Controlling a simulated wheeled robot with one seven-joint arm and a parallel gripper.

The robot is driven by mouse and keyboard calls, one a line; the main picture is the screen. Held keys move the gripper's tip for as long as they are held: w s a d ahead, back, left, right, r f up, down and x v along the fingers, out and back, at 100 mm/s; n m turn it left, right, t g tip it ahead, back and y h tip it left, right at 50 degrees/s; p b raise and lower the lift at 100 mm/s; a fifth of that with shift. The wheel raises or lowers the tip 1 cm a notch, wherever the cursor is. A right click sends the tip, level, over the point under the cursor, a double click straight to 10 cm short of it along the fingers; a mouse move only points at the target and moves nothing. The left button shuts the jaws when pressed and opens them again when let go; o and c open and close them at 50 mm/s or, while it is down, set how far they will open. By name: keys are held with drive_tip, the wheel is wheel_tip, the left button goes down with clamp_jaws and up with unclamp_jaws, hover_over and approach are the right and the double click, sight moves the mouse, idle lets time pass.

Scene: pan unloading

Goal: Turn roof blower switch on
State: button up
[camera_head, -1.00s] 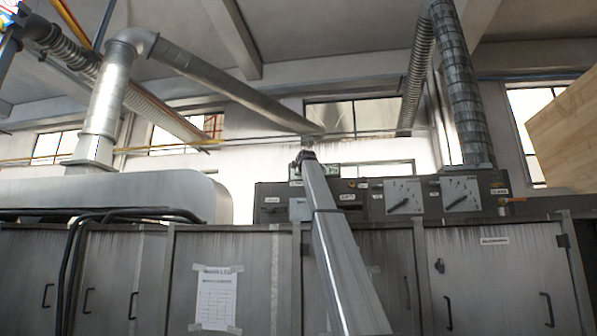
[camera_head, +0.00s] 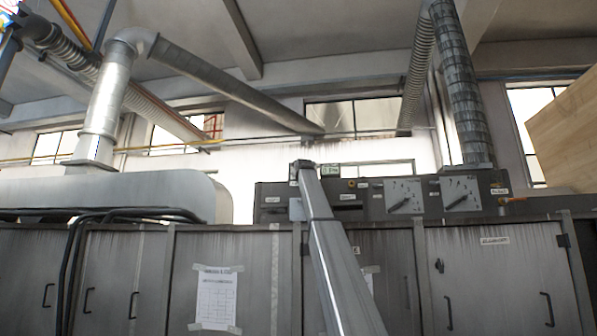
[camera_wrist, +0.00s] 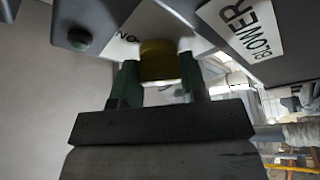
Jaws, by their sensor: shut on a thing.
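A yellow knob (camera_wrist: 158,62) is in the middle of the wrist view, under a grey panel. My gripper (camera_wrist: 158,78) has one dark green finger on each side of the knob and is shut on it. A white label reading "BLOWER" (camera_wrist: 245,25) is on the panel to the right of the knob. A partly covered label (camera_wrist: 122,42), seemingly "ON", is to its left. In the head view my arm reaches up to the top of the grey control panel (camera_head: 412,183), and my gripper and the knob cannot be made out there.
The control panel carries two dials (camera_head: 403,196) and several small labels. Grey cabinets (camera_head: 500,275) with handles stand below it. A metal duct (camera_head: 235,92) slants overhead, and a wooden board (camera_head: 565,135) is at the right edge. A dark round button (camera_wrist: 80,38) is left of the knob.

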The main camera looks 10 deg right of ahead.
drive_tip(key=m+h, duration=0.1)
drive_tip(key=m, duration=0.2)
drive_tip(key=m+t+h, duration=0.1)
drive_tip(key=m+h, duration=0.1)
drive_tip(key=m, duration=0.2)
drive_tip(key=shift+f, duration=0.15)
drive_tip(key=shift+a+m+h, duration=0.1)
drive_tip(key=shift+m+h, duration=0.9)
drive_tip(key=shift+m, duration=0.75)
drive_tip(key=shift+m+h, duration=1)
drive_tip(key=shift+m, duration=0.75)
drive_tip(key=shift+m+g, duration=0.3)
drive_tip(key=shift+m, duration=0.1)
drive_tip(key=o, duration=0.9)
drive_tip(key=v, duration=1)
drive_tip(key=shift+s+a+f, duration=0.15)
drive_tip(key=shift+s+f, duration=0.05)
drive_tip(key=shift+s, duration=0.15)
